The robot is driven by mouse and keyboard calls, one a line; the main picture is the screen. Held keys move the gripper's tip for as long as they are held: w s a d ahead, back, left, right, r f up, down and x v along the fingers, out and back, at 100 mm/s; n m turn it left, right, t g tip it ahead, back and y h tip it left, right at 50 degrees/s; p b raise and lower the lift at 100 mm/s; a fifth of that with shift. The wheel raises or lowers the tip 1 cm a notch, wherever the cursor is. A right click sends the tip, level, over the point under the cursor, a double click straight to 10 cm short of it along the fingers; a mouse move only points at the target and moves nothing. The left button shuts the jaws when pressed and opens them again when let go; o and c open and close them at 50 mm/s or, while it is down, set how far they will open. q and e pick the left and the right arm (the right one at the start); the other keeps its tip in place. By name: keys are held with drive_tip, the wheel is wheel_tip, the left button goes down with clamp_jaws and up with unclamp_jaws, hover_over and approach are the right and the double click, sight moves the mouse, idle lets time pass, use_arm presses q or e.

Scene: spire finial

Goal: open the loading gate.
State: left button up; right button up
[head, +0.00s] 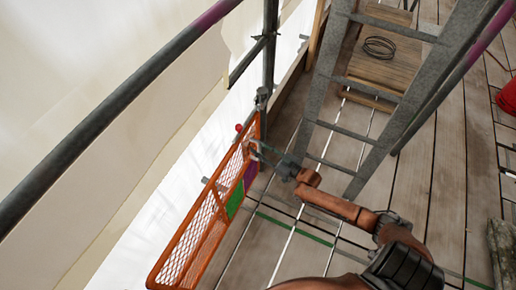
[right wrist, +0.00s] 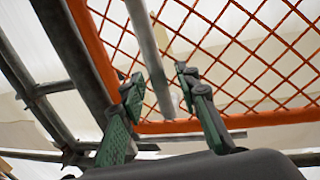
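The loading gate (head: 196,228) is an orange-framed mesh panel along the left edge of the deck, with green and purple plates on it. It stands in line with the scaffold edge, its far end beside an upright pole. My right gripper (head: 264,156) is at the gate's far end, near its top. In the right wrist view the two green-and-grey fingers (right wrist: 157,76) are apart. A grey bar (right wrist: 147,45) runs behind the gap between them, with the gate's orange mesh (right wrist: 235,60) beyond. I cannot tell whether the fingers touch the gate. My left gripper is not in view.
A grey ladder (head: 330,92) stands right of the gate's far end. A scaffold rail (head: 110,105) crosses the upper left. A coil of wire (head: 380,47) lies farther back, and a red object (head: 508,98) is at the right edge. Plank deck (head: 440,160) lies open between.

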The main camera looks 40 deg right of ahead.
drive_tip(key=shift+w, duration=0.1)
drive_tip(key=shift+c, duration=0.5)
clamp_jaws()
